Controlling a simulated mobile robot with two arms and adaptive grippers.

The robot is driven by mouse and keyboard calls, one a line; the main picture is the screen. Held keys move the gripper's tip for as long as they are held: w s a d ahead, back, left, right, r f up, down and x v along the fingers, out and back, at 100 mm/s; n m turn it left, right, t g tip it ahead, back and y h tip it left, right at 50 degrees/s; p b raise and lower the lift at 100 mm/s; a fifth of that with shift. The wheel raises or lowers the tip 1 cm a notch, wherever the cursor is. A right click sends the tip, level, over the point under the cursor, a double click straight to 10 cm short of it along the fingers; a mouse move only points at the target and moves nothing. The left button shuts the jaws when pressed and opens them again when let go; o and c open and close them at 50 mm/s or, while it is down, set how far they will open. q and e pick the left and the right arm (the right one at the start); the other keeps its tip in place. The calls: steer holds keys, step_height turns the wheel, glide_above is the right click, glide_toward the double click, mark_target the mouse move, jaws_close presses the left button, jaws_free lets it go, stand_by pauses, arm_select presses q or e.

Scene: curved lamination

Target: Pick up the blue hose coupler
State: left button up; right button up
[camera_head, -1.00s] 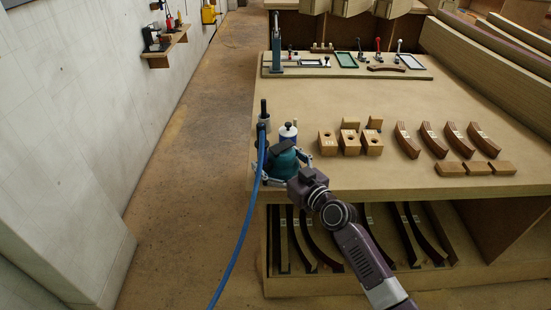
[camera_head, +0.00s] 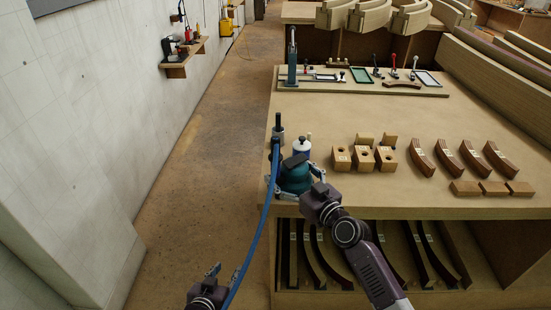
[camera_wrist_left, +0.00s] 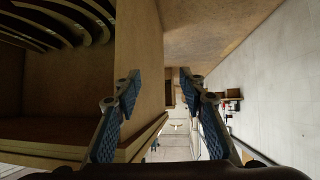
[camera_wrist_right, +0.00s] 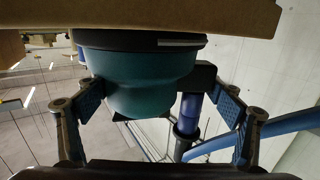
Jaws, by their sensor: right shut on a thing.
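The blue hose coupler appears to be the blue cylinder (camera_wrist_right: 189,112) with dark collars beside a teal round-bodied tool (camera_wrist_right: 135,82) in the right wrist view. In the head view the upper end of the blue hose (camera_head: 262,220) stands at the left of the teal tool (camera_head: 295,178), at the table's front left corner. My left gripper (camera_head: 226,272) is open and empty, low in front of the table and left of the hose. Its spread fingers show in the left wrist view (camera_wrist_left: 158,90).
The table (camera_head: 400,205) carries wooden blocks (camera_head: 364,157) and curved laminated pieces (camera_head: 447,158). Curved strips (camera_head: 322,255) fill the shelf below. The floor aisle (camera_head: 190,160) is clear.

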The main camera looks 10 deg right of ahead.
arm_select(q)
steer(key=w+d+r+t+h, duration=0.1)
steer(key=d+r, duration=0.2)
steer(key=r, duration=0.4)
steer(key=w+d+r+m+t+h, duration=0.1)
steer(key=w+d+r, duration=0.1)
steer(key=r, duration=0.5)
steer(key=w+d+r+t+h, duration=0.1)
steer(key=d+r, duration=0.2)
steer(key=r, duration=0.5)
steer(key=m+t+h, duration=0.1)
steer(key=h, duration=0.1)
glide_toward(273, 145)
steer(key=shift+m+h, duration=0.3)
steer(key=shift+h, duration=0.1)
steer(key=x, duration=0.4)
steer(key=shift+w+d+f, duration=0.25)
steer(key=shift+d, duration=0.1)
steer(key=shift+x, duration=3.2)
steer(key=shift+w+a, duration=0.15)
steer(key=shift+a, duration=0.05)
steer(key=shift+c, duration=0.4)
jaws_close()
